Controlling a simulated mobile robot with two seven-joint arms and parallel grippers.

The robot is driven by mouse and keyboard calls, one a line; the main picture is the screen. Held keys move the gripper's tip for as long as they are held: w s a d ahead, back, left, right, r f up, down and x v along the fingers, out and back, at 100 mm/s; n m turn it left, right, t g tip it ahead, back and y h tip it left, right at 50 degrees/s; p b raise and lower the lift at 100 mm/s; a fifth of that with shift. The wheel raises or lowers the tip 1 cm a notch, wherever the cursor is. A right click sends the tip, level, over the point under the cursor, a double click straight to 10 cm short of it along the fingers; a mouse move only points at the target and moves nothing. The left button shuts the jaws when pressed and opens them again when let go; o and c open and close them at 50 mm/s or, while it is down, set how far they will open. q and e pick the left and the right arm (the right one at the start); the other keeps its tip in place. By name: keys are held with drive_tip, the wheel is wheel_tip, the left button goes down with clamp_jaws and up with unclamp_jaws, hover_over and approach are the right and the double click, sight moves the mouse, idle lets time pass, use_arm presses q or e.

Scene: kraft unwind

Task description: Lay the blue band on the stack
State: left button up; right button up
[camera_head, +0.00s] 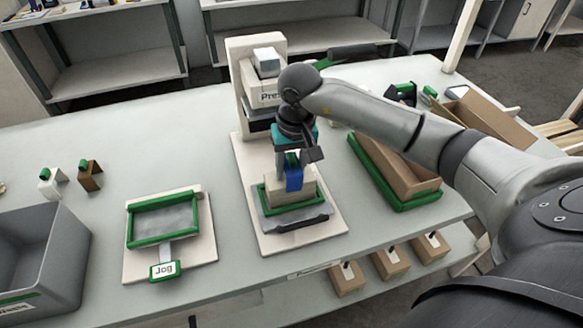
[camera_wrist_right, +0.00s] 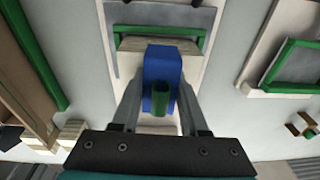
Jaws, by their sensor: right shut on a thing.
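The blue band (camera_head: 294,180) hangs in my right gripper (camera_head: 292,163), which points down over the press. In the right wrist view the blue band (camera_wrist_right: 163,66) sits between the two fingers, with a green tab (camera_wrist_right: 161,101) on it. The stack (camera_head: 277,197) is a pale tan block in the green-edged grey tray in front of the press. Its top also shows beyond the band in the right wrist view (camera_wrist_right: 133,43). The band appears right over the stack; I cannot tell whether they touch. My left gripper is not in view.
The press (camera_head: 240,62) rises just behind the stack. A green-framed Jog tray (camera_head: 130,232) lies to the left, with a grey bin (camera_head: 72,235) farther left. A brown open box in a green frame (camera_head: 428,198) stands to the right. Bare table lies between the Jog tray and the press.

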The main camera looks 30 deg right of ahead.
drive_tip(key=o, duration=1.2)
drive_tip(key=shift+n+g, duration=0.3)
drive_tip(key=shift+g, duration=0.4)
drive_tip(key=s+f, duration=0.1)
drive_tip(key=f, duration=0.1)
drive_tip(key=s+a+f, duration=0.1)
drive_tip(key=s+f, duration=0.1)
drive_tip(key=shift+s+a+f, duration=0.2)
drive_tip(key=shift+f, duration=0.15)
drive_tip(key=shift+t, duration=0.3)
drive_tip(key=r, duration=0.2)
drive_tip(key=w+r, duration=0.1)
drive_tip(key=r, duration=0.2)
drive_tip(key=d+r, duration=0.1)
drive_tip(key=r, duration=0.2)
drive_tip(key=shift+w+d+r, duration=0.1)
drive_tip(key=shift+w+r, duration=0.1)
drive_tip(key=shift+r, duration=0.05)
wheel_tip(320, 180, up, 11)
drive_tip(key=shift+w+r+t+p, duration=0.15)
drive_tip(key=shift+r+t+p, duration=0.05)
drive_tip(key=shift+t+p, duration=0.25)
